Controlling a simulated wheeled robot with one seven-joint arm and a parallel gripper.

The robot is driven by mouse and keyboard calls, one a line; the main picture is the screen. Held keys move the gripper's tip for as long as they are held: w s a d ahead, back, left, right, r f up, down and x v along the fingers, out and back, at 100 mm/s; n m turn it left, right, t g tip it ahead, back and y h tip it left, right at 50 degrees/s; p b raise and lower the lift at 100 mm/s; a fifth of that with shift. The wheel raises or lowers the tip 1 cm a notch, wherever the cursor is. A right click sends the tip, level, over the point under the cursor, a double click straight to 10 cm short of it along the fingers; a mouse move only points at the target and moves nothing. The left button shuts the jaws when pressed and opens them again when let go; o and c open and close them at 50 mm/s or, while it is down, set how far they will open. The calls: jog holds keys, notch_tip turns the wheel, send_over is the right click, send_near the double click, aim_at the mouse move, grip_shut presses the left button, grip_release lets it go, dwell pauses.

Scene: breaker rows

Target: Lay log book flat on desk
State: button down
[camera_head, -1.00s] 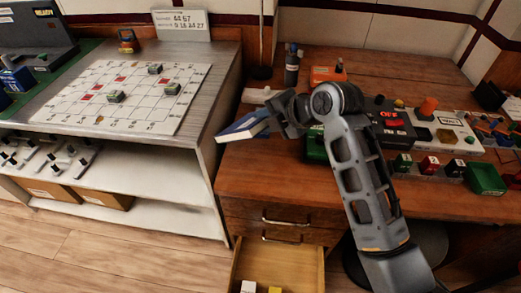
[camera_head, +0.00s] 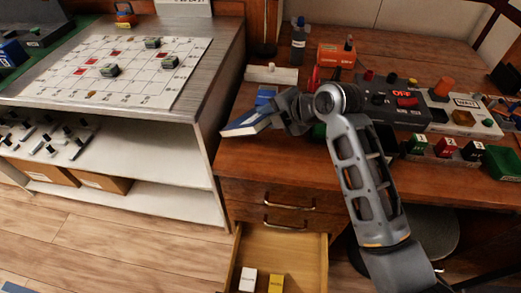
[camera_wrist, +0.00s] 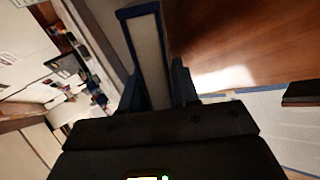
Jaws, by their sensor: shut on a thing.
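The log book (camera_head: 247,122) is a blue-covered book with pale pages. It shows at the left edge of the wooden desk (camera_head: 275,160), tilted, with its outer end reaching toward the gap by the grey bench. My gripper (camera_head: 276,110) is shut on it from the right side. In the wrist view the book (camera_wrist: 147,50) stands edge-on between the fingers, its pale page edge framed by blue covers. The desk top (camera_wrist: 230,40) shows to its right in that view. I cannot tell whether the book touches the desk.
A white bar-shaped object (camera_head: 272,74), a dark bottle (camera_head: 298,45) and an orange box (camera_head: 335,56) stand behind the gripper. A breaker panel (camera_head: 395,100) lies to the right. A drawer (camera_head: 300,250) is open below. A bench with a white grid board (camera_head: 110,75) stands left.

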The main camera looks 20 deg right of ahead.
jog(key=shift+f+b, duration=0.35)
jog(key=shift+f, duration=0.4)
jog(key=c, duration=1)
grip_release()
jog(key=p+v, duration=0.4)
jog(key=v, duration=0.4)
jog(key=shift+p, duration=0.3)
